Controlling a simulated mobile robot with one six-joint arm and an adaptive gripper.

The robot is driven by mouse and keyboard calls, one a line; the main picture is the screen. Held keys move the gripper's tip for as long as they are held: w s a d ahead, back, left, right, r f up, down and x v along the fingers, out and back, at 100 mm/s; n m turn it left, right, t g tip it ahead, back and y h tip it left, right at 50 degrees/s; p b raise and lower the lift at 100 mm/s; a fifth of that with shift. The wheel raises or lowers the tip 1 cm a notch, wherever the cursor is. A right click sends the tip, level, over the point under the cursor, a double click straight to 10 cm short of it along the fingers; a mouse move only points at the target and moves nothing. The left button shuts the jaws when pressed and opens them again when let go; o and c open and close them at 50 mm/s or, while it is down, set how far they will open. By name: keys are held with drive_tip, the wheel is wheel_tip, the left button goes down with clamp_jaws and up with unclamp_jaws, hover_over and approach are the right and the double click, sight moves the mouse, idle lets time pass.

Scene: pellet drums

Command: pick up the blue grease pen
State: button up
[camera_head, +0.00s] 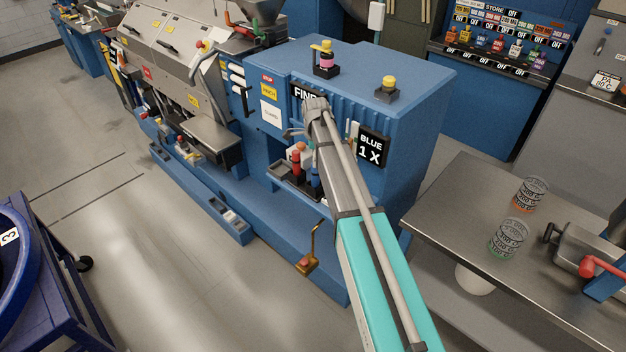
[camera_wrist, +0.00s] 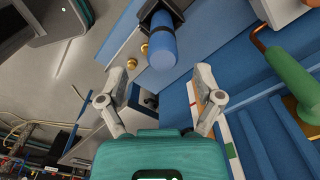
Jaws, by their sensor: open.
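A blue cylinder (camera_wrist: 162,48), which looks like the blue grease pen, sits with its upper end in a dark holder in the wrist view. My gripper (camera_wrist: 160,80) is open and empty. Its two fingertips are spread to either side, just below the cylinder's rounded end in the picture. I cannot tell the depth between them. In the head view, a small blue upright item (camera_head: 315,178) stands beside red ones (camera_head: 296,160) on a shelf of the blue machine. My arm hides part of this area there.
A green handle (camera_wrist: 293,75) with a copper-coloured hook is close on the right in the wrist view. The blue machine (camera_head: 415,90) has a "BLUE 1 X" sign (camera_head: 371,147). Open floor is at left.

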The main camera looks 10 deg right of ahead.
sight(315, 169)
drive_tip(key=shift+f, duration=0.15)
wheel_tip(315, 169, down, 5)
drive_tip(key=b, duration=0.5)
drive_tip(key=shift+d, duration=0.1)
idle(0.8)
clamp_jaws()
drive_tip(key=shift+r, duration=0.25)
wheel_tip(315, 169, up, 10)
drive_tip(key=p, duration=1)
drive_tip(key=shift+f, duration=0.2)
idle(0.5)
